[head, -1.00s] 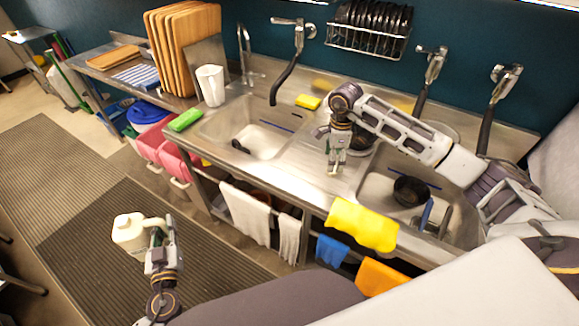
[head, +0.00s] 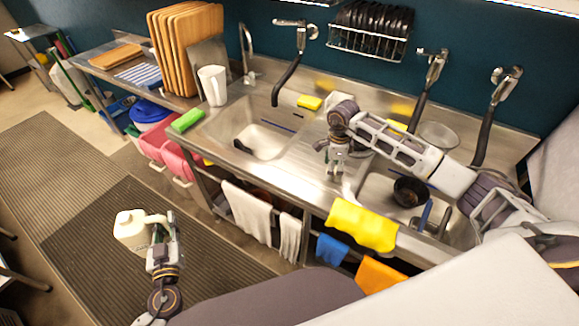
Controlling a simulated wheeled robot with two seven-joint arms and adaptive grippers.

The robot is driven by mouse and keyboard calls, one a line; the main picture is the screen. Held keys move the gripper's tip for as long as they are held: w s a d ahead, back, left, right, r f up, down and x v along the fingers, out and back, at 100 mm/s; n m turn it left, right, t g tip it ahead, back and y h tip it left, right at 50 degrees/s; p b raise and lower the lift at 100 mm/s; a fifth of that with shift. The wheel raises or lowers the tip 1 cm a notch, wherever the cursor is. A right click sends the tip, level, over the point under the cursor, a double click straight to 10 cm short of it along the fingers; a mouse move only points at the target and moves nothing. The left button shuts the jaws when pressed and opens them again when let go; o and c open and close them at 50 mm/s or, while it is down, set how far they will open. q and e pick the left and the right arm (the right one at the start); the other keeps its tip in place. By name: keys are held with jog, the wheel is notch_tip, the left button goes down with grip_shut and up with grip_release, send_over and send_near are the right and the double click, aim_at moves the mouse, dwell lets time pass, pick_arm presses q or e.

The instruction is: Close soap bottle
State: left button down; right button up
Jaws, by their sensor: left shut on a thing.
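The soap bottle (head: 131,229) is a white-cream jug at the lower left, held out above the dark floor mat. My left gripper (head: 162,243) is shut on the bottle at its handle side, to the right of its body. The bottle looks roughly upright. Its top faces me, but I cannot tell whether a cap is on it. My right gripper (head: 336,168) points down over the steel divider between the two sink basins, well apart from the bottle. Its fingers are too small to tell whether they are open or shut.
The steel sink counter (head: 300,165) spans the middle. A yellow cloth (head: 362,226) hangs on its front edge. A black pan (head: 410,191) lies in the right basin. A green sponge (head: 187,121) and a white pitcher (head: 213,86) stand at the left. The floor mat (head: 90,210) is clear.

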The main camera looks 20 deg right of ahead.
pick_arm(q)
jog(key=shift+r, duration=0.1)
pick_arm(e)
jog(key=shift+c, duration=0.4)
jog(key=c, duration=0.7)
jog(key=shift+r, duration=0.1)
